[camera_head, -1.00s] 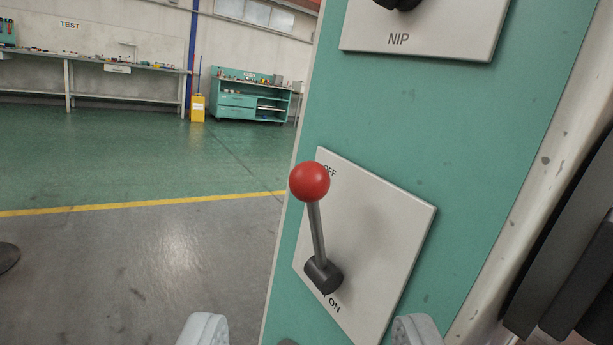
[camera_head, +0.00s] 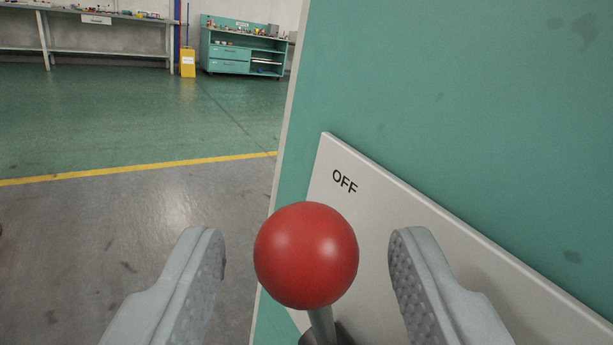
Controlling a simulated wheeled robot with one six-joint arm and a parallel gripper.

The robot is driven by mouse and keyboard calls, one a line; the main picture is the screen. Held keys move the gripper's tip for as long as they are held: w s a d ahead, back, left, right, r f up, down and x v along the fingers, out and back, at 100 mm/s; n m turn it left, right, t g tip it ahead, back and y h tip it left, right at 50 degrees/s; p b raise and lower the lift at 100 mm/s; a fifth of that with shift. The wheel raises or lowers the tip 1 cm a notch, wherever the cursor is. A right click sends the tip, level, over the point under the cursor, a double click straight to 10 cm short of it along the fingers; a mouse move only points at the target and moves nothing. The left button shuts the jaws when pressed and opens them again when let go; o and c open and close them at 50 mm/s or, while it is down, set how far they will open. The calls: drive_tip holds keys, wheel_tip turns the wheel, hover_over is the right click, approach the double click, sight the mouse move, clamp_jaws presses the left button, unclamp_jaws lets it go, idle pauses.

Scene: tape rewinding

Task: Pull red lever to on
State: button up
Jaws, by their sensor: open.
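The lever's red ball knob (camera_head: 306,255) is large and close in the lower middle of the view. Its metal rod (camera_head: 322,325) runs down from the ball toward a dark hub (camera_head: 342,335) at the bottom edge. The lever stands out from a pale plate (camera_head: 400,225), with the ball just below the OFF label (camera_head: 344,181). The ON label is out of view. My gripper (camera_head: 307,250) is open, with one grey finger on each side of the ball. A gap shows between the ball and each finger.
The plate is mounted on a green machine panel (camera_head: 450,90) that fills the right side. Open floor (camera_head: 110,230) with a yellow line lies to the left. A green workbench (camera_head: 240,52) and a yellow bin (camera_head: 188,62) stand far back.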

drive_tip(key=shift+w+a, duration=0.1)
drive_tip(key=shift+w, duration=1.1)
clamp_jaws()
